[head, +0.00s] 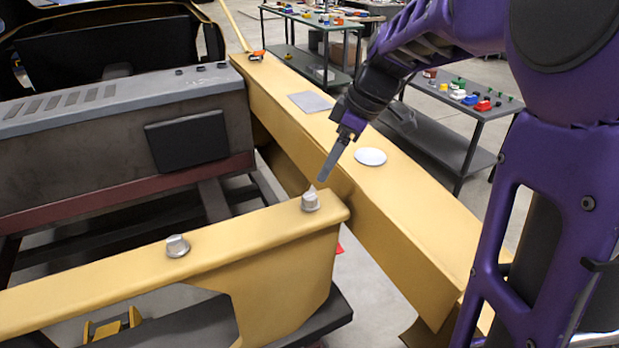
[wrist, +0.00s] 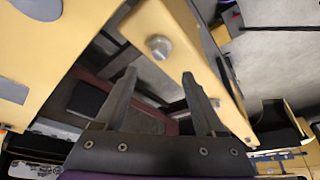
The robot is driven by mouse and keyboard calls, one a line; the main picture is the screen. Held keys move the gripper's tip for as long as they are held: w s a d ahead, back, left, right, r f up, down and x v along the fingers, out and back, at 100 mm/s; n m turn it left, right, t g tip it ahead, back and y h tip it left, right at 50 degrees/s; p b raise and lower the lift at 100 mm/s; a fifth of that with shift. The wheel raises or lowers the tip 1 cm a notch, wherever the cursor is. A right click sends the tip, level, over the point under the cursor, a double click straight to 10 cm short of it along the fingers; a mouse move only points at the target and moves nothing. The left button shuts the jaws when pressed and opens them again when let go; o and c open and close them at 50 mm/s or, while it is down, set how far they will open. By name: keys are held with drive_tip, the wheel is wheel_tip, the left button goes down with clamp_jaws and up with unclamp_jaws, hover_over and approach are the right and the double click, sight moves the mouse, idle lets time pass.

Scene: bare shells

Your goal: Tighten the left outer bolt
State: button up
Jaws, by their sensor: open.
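A yellow beam (head: 95,282) carries two grey bolts with knob-like heads. The left bolt (head: 177,246) sits mid-beam. The right bolt (head: 310,201) sits near the beam's right end. My gripper (head: 322,180) points down just above and beside the right bolt, and seems apart from it. In the wrist view my gripper (wrist: 159,73) has its two fingers spread wide with nothing between them. One bolt (wrist: 159,46) shows just beyond the fingertips, and a second bolt (wrist: 215,102) shows by the right finger, farther down the beam. The picture does not show how tight either bolt is.
A long yellow rail (head: 400,205) runs behind, bearing a white disc (head: 370,156), a grey square plate (head: 310,102) and an orange-black item (head: 256,55). A grey housing (head: 120,130) stands at left. Tables with coloured parts (head: 470,95) stand farther back.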

sight(310, 196)
drive_tip(key=x, duration=0.9)
drive_tip(key=shift+w+a+f, duration=0.1)
drive_tip(key=shift+a+f, duration=0.05)
drive_tip(key=shift+f, duration=0.1)
drive_tip(key=shift+c, duration=0.4)
clamp_jaws()
